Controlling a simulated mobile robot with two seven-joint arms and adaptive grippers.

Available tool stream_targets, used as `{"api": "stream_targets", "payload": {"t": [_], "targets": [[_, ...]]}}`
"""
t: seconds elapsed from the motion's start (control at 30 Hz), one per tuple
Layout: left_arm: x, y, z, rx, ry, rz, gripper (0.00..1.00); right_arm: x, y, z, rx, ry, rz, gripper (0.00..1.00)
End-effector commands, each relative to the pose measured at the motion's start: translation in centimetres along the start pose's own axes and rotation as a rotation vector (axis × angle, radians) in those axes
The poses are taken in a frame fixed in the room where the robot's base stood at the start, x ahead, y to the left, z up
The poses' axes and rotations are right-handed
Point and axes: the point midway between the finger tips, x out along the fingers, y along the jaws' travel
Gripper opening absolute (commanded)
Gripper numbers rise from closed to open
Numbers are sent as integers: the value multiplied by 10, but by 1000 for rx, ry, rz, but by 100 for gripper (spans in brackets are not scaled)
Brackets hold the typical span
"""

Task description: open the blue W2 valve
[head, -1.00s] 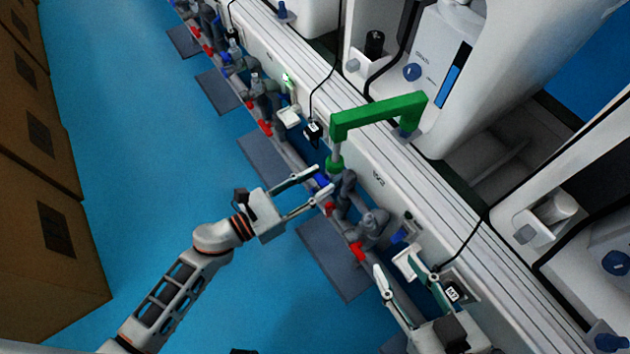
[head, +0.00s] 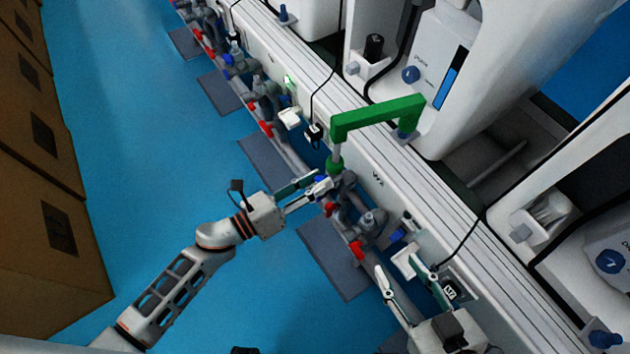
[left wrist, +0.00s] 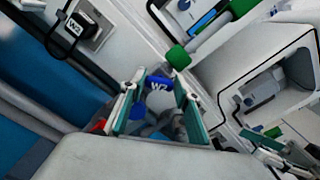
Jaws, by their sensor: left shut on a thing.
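My left gripper is shut on the blue handle.
A green angled pipe (head: 375,117) rises just above the valve. Red handles (head: 357,250) and grey fittings (head: 372,222) run along the line. A white rail (head: 440,200) lies behind. Open blue floor (head: 150,130) is to the left, with cardboard boxes (head: 50,220) beyond.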

Motion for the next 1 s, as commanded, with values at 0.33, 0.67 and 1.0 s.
{"api": "stream_targets", "payload": {"t": [0.33, 0.67, 1.0], "targets": [[0, 0, 0, -12, 0, 0, 10, -1, 0, 4, -2, -9, -1, 40], [0, 0, 0, -11, 0, 0, 49, -1, 0, 2, -2, -6, 0, 40], [-12, 1, 0, -10, 1, 1, 49, 0, 1, 0, -2, -1, 1, 40]]}}
